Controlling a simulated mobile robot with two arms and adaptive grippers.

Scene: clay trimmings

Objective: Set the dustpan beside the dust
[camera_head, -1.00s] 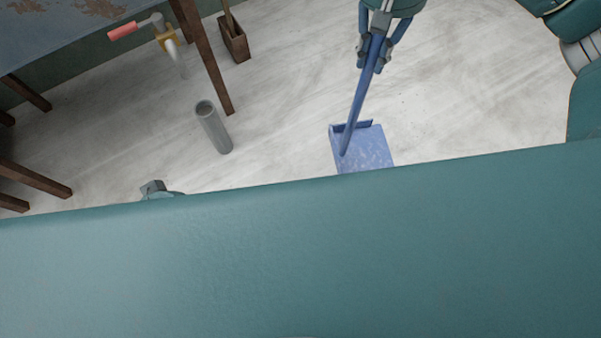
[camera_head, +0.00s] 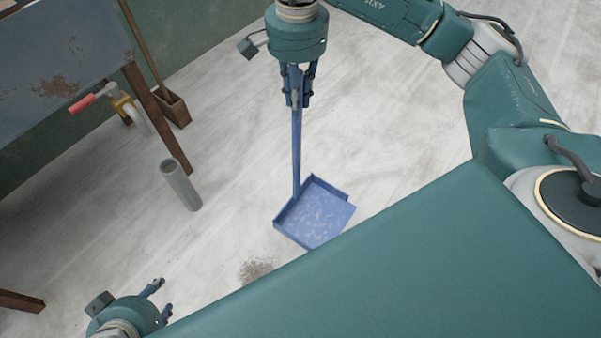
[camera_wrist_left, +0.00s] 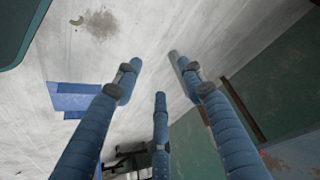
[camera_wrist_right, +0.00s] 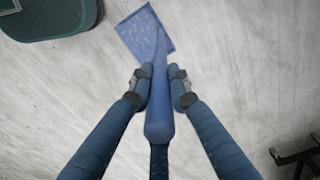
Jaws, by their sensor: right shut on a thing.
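A blue dustpan (camera_head: 316,214) with a long upright handle is at the floor in the middle of the head view. My right gripper (camera_head: 297,98) is shut on the upper part of its handle. The right wrist view shows the handle between the fingers and the pan (camera_wrist_right: 145,32) beyond. I cannot tell if the pan touches the floor. A brown patch of dust (camera_head: 258,269) lies on the floor, left of and nearer than the pan, apart from it. The dust also shows in the left wrist view (camera_wrist_left: 101,24). My left gripper (camera_head: 160,301) is open and empty, left of the dust.
A grey tube (camera_head: 180,186) stands on the floor to the left. The floor between tube and dustpan is clear. My teal body hides the lower right.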

